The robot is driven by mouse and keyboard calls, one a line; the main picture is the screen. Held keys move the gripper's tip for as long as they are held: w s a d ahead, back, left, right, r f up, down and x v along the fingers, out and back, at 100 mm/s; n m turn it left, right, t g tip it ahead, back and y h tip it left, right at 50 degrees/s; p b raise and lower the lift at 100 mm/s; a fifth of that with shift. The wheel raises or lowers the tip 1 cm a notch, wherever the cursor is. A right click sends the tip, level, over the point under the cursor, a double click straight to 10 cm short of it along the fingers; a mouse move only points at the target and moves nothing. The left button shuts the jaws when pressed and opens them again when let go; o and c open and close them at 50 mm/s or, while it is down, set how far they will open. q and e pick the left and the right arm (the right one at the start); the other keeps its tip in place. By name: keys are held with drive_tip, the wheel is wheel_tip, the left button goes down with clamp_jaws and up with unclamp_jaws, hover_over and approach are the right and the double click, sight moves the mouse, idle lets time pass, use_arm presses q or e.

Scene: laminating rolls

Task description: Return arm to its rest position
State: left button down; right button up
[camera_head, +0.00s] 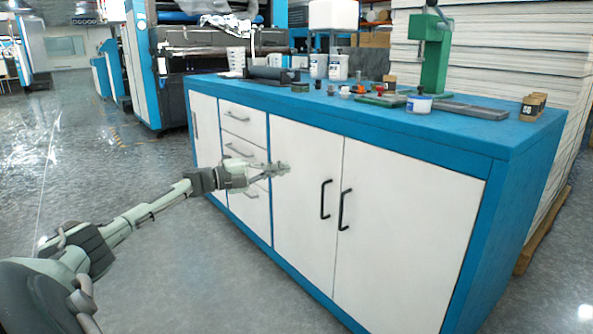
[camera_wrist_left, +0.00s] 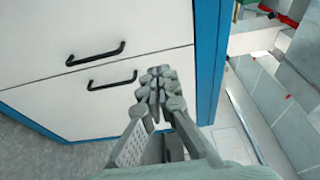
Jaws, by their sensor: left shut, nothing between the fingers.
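My left arm reaches in from the lower left of the head view. My left gripper (camera_head: 281,168) is in front of the white cabinet front, near the drawers and the left door. It is shut and empty; its fingertips meet in the left wrist view (camera_wrist_left: 157,75). I cannot tell how wide the gap to the cabinet is. My right gripper is not in view.
The blue-topped cabinet (camera_head: 420,140) fills the right side. On it stand a green press (camera_head: 434,55), white tubs (camera_head: 338,67), a dark roll (camera_head: 272,74) and small items. Black door handles (camera_head: 344,209) stick out. Grey floor (camera_head: 110,180) at the left is clear.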

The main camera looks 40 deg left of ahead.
use_arm(q)
drive_tip(key=shift+s+a, duration=0.3)
drive_tip(key=shift+a, duration=0.1)
